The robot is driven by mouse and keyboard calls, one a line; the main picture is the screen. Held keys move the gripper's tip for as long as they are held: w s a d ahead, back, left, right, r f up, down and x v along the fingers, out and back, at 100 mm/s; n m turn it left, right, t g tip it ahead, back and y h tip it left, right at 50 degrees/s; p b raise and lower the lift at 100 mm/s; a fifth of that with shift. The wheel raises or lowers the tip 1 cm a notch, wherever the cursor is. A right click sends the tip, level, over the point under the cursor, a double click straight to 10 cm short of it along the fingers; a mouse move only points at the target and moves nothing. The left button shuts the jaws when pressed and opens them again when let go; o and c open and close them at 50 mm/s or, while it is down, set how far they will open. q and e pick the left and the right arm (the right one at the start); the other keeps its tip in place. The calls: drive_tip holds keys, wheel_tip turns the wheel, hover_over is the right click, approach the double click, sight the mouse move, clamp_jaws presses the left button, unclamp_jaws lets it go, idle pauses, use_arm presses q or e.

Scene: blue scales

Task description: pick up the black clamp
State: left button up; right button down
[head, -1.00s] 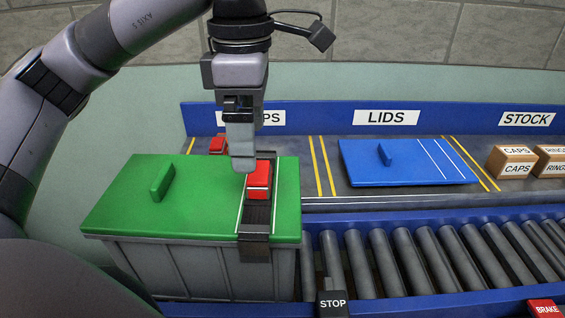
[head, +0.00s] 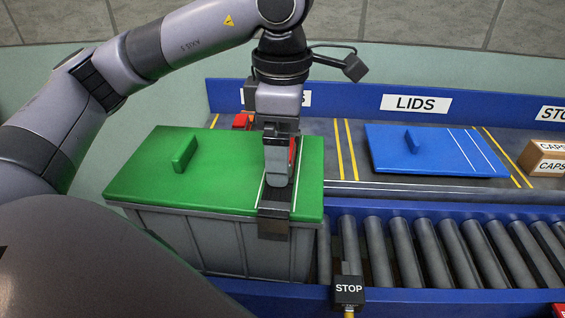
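The black clamp (head: 273,222) sits at the right end of the green lid (head: 235,160), between two white lines, and bends down over the front edge of the grey crate (head: 190,238). A red block (head: 292,150) at the clamp's top is mostly hidden behind my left gripper (head: 278,182). That gripper points straight down with its tips low over the clamp. Its fingers show edge-on, so I cannot tell its opening or whether it touches the block or clamp. My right gripper is not in view.
The lid's raised green handle (head: 184,153) stands left of the gripper. Another red block (head: 241,121) lies behind. A blue lid (head: 425,150) is on the rear shelf, with a box (head: 548,160) farther right. Rollers (head: 440,250) and a STOP box (head: 348,290) lie right of the crate.

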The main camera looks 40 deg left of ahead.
use_arm(q)
drive_tip(key=c, duration=1.2)
drive_tip(key=shift+c, duration=0.2)
drive_tip(key=shift+r, duration=0.1)
